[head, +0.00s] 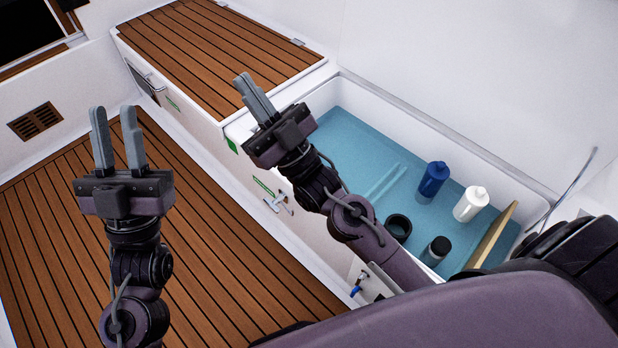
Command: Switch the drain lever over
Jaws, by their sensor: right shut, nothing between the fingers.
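A small metal lever-like fitting (279,203) sits on the white front below the basin, under a green label strip. A second fitting with a blue handle (356,287) sits lower, on a small plate on the same front. I cannot tell from the picture which of the two is the drain lever. My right gripper (245,78) is shut and empty, up and left of the metal fitting and apart from both fittings. My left gripper (113,110) is open and empty over the wooden floor, well left of the fittings.
The blue-bottomed basin (340,125) holds a blue bottle (433,179), a white bottle (471,204), a black ring-shaped item (398,228), a dark-capped container (437,250) and a board (492,236). A slatted wooden top (220,50) lies behind. The wooden floor (215,240) is clear.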

